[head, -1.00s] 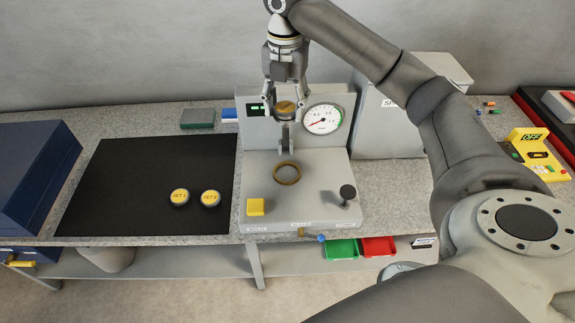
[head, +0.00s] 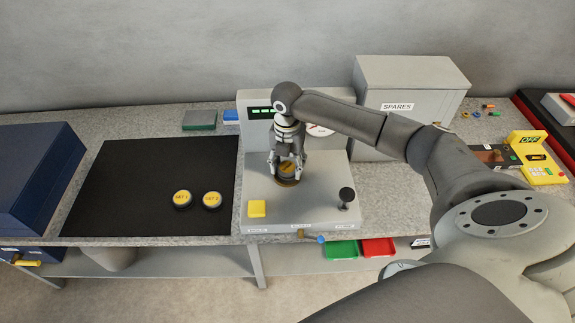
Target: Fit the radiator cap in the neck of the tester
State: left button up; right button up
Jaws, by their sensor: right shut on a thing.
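The radiator cap (head: 287,168), with a yellow top, is between the fingers of my right gripper (head: 287,173), which points down and is shut on it. The tester (head: 325,205) is a grey unit with a flat deck and an upright back panel. Its brass neck ring (head: 287,183) is right under the cap, and only its front edge shows. The cap is at the neck's mouth; I cannot tell whether it is seated, because the fingers hide the join. My left gripper is not in view.
Two caps marked SET 1 (head: 183,199) and SET 2 (head: 212,200) lie on the black mat (head: 130,185). The tester deck bears a yellow block (head: 257,208) and a black-knobbed lever (head: 346,197). A grey SPARES cabinet (head: 415,80) stands behind my right arm. A dark blue case (head: 38,180) stands left.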

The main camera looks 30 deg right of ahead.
aim_at(288, 167)
jog(key=shift+f, duration=0.65)
jog(key=shift+f, duration=0.15)
jog(key=o, duration=1.1)
jog(key=shift+c, duration=0.2)
notch_tip(288, 167, up, 12)
jog(key=b, duration=0.1)
jog(key=shift+r, duration=0.2)
